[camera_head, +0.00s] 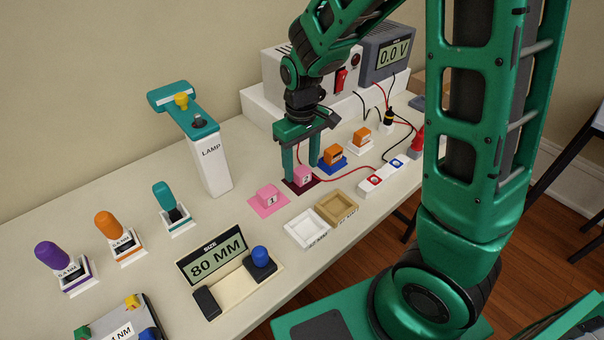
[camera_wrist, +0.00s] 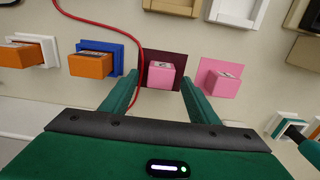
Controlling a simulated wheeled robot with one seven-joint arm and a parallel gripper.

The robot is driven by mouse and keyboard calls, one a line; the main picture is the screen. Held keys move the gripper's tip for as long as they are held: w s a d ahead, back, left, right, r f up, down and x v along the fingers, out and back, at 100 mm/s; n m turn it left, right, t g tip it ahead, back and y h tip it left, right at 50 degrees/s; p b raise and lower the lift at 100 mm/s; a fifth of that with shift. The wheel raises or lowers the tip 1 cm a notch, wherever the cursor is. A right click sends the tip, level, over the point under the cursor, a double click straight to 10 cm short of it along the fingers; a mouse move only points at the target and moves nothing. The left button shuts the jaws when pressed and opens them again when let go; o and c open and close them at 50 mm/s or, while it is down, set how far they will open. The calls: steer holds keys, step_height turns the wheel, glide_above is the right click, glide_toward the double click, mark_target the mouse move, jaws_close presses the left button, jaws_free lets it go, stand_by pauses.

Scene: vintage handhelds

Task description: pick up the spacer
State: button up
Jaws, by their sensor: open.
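A small pink block (camera_head: 303,176) with a white label sits on a dark maroon base; I take it to be the spacer, though its label is too small to read. It also shows in the wrist view (camera_wrist: 161,76), between my two fingers. My gripper (camera_head: 301,168) points down over this block and is open, with one green finger on each side. In the wrist view, the fingers (camera_wrist: 160,85) stand apart from the block, with gaps showing. A second pink block (camera_head: 267,196) on a pink base stands just left of it in the head view.
Orange blocks on a blue base (camera_head: 333,156) and a white base (camera_head: 361,137) stand to the right. A red cable (camera_wrist: 138,50) runs close beside one finger. White (camera_head: 307,228) and tan (camera_head: 336,207) trays lie in front.

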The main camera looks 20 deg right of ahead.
mark_target(301, 169)
steer(key=shift+f, duration=0.2)
steer(key=c, duration=1.1)
steer(key=shift+r, duration=0.15)
steer(key=shift+c, duration=0.2)
step_height(301, 169, up, 4)
steer(key=shift+r, duration=0.1)
steer(key=s+a+r, duration=0.3)
steer(key=a+r, duration=0.3)
steer(key=a, duration=0.5)
steer(key=shift+r, duration=0.3)
steer(key=shift+a, duration=0.1)
